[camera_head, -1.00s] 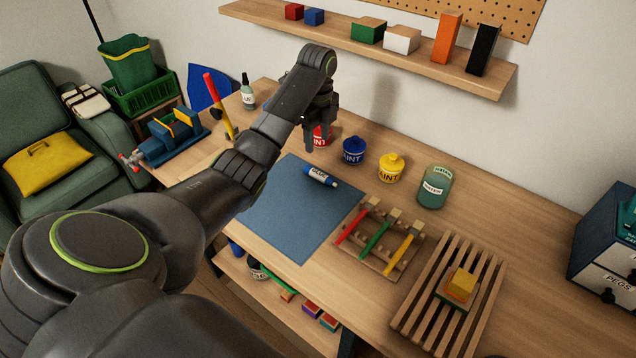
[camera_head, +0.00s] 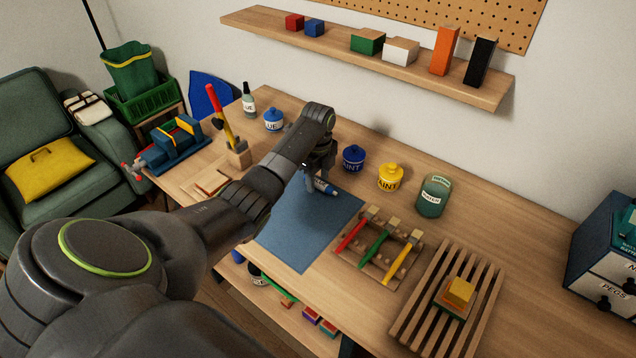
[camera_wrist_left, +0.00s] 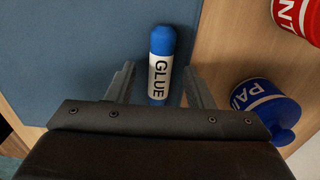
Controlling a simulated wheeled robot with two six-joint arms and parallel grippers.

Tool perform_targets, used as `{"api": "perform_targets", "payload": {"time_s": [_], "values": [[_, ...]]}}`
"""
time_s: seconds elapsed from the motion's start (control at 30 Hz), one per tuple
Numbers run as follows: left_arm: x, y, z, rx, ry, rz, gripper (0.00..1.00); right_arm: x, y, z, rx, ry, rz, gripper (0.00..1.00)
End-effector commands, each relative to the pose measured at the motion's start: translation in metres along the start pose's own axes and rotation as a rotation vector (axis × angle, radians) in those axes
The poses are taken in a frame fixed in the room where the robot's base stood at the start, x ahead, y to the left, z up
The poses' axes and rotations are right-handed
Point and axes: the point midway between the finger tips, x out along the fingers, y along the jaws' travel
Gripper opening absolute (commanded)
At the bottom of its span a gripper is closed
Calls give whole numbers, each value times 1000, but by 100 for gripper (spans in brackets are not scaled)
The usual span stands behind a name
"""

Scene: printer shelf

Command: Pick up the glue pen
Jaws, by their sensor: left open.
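The glue pen (camera_head: 326,188) is a blue tube with a white label reading GLUE. It lies on the blue mat (camera_head: 296,243) near the mat's back edge, partly hidden by my left arm in the head view. In the left wrist view the glue pen (camera_wrist_left: 160,65) runs lengthwise between the two fingers of my left gripper (camera_wrist_left: 158,92). The fingers are apart, one on each side of it, with gaps visible. In the head view my left gripper (camera_head: 312,190) is low over the mat beside the pen. My right gripper is not in view.
A blue paint pot (camera_head: 353,158), a yellow paint pot (camera_head: 390,178) and a water jar (camera_head: 434,195) stand behind the mat. A red pot (camera_wrist_left: 296,18) shows in the wrist view. A brush rack (camera_head: 376,250) and slatted rack (camera_head: 448,300) stand to the right.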

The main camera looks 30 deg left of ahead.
Motion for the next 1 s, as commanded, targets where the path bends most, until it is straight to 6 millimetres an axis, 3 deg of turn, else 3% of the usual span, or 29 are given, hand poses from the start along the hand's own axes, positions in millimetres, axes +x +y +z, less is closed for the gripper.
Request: {"api": "perform_targets", "payload": {"time_s": [0.1,0.43,0.77,1.0], "values": [[0,0,0,0,0,0,45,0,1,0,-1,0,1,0],[-1,0,0,0,0,0,1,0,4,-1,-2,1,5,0],[-7,-1,0,0,0,-1,0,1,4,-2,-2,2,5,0],[-50,-2,1,1,-2,-5,0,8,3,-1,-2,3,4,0]]}}
